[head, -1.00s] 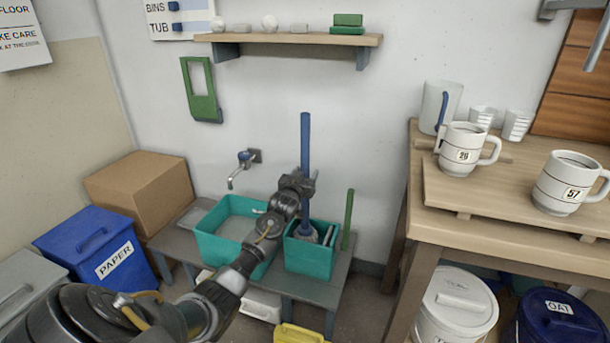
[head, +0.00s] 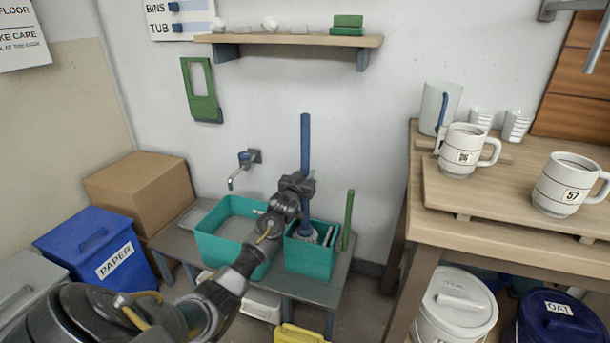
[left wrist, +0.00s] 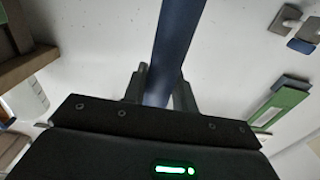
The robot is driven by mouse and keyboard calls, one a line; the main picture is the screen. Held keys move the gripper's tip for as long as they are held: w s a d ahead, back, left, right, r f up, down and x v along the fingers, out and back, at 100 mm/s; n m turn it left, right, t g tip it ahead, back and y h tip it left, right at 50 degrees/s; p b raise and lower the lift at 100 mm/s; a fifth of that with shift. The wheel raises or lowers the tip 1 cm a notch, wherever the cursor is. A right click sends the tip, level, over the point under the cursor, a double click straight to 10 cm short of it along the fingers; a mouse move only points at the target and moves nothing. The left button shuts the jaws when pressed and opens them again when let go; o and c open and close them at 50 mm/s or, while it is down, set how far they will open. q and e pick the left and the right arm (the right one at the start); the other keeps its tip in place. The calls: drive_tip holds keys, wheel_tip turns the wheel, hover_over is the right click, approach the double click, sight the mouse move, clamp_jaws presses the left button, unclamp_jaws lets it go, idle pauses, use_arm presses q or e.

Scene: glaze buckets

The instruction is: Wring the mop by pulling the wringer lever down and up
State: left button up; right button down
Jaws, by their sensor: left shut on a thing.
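The mop has a long blue handle (head: 305,140) that stands upright, with its grey head (head: 305,234) low in the right teal bucket (head: 310,260). My left gripper (head: 303,184) is shut around the handle, above the bucket rim. In the left wrist view the blue handle (left wrist: 176,50) passes between the two dark fingers (left wrist: 158,88). A green bar (head: 348,220), which looks like the wringer lever, stands nearly upright at the right side of this bucket, apart from my gripper. My left forearm and gripper hide part of the buckets. My right gripper is not in view.
A wider teal tub (head: 225,226) stands left of the bucket on a grey bench (head: 310,290), below a wall tap (head: 243,163). A wooden table (head: 480,213) with mugs stands to the right. A blue paper bin (head: 95,250) and a cardboard box (head: 140,190) are at left.

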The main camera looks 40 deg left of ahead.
use_arm(q)
drive_tip(key=shift+r, duration=0.2)
drive_tip(key=shift+w+d+r+p, duration=0.1)
drive_tip(key=shift+d+p, duration=0.25)
drive_tip(key=shift+p, duration=0.05)
idle(0.3)
drive_tip(key=shift+w+d, duration=0.1)
drive_tip(key=shift+d, duration=0.3)
drive_tip(key=shift+f+p, duration=0.2)
drive_tip(key=shift+p, duration=0.1)
idle(0.4)
drive_tip(key=o, duration=2)
drive_tip(key=shift+f, duration=0.1)
